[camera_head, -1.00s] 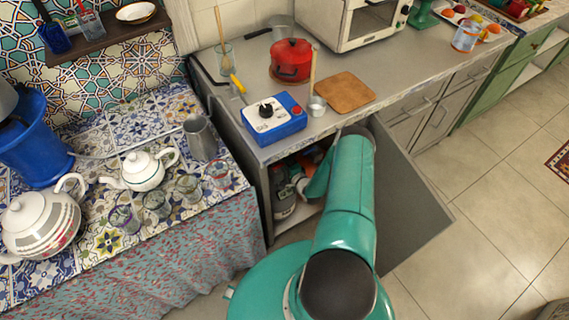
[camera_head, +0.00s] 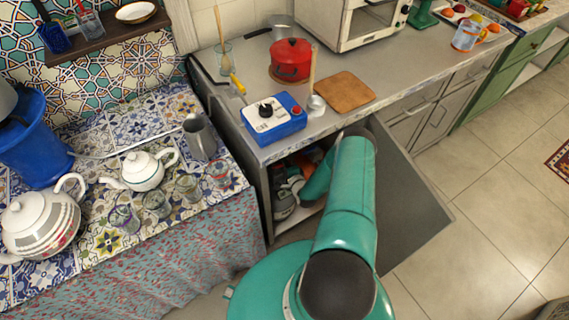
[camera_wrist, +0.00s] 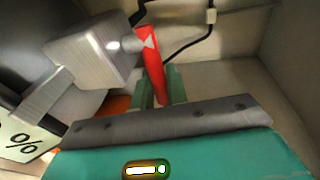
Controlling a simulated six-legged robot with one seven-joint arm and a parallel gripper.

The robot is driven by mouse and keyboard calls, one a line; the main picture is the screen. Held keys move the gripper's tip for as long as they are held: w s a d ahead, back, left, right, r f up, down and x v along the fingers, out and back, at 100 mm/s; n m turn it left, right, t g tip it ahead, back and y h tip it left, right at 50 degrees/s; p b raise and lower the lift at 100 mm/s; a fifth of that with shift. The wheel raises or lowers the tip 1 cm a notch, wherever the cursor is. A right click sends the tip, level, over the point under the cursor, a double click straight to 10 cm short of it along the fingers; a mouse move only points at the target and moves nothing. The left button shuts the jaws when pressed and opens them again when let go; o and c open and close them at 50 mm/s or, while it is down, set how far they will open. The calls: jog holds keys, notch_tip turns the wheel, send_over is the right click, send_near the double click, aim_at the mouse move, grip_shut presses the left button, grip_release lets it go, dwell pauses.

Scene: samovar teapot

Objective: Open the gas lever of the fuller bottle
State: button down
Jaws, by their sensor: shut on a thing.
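A red lever (camera_wrist: 151,65) on a grey metal valve block (camera_wrist: 92,50) shows in the wrist view. My gripper (camera_wrist: 160,88) is shut on the red lever, with its green fingers on both sides of the lever's lower part. The lever tilts slightly, its upper end by the block. In the head view my arm reaches into the open cabinet under the counter, and my gripper is hidden there. A grey and red item, perhaps a bottle, shows partly inside the cabinet (camera_head: 284,203). A label with a percent sign (camera_wrist: 22,143) is at lower left in the wrist view. I cannot tell the bottles' fill levels.
The open grey cabinet door (camera_head: 405,205) stands right of my arm. The counter (camera_head: 395,85) above holds a blue box (camera_head: 272,122), a red pot (camera_head: 291,58) and a wooden board (camera_head: 344,92). A black hose (camera_wrist: 190,45) runs behind the lever.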

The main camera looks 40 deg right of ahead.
jog(key=c, duration=1.5)
grip_release()
jog(key=shift+o, duration=0.2)
jog(key=shift+s, duration=0.1)
jog(key=v, duration=1.3)
jog(key=shift+s+r, duration=0.15)
jog(key=shift+s, duration=0.15)
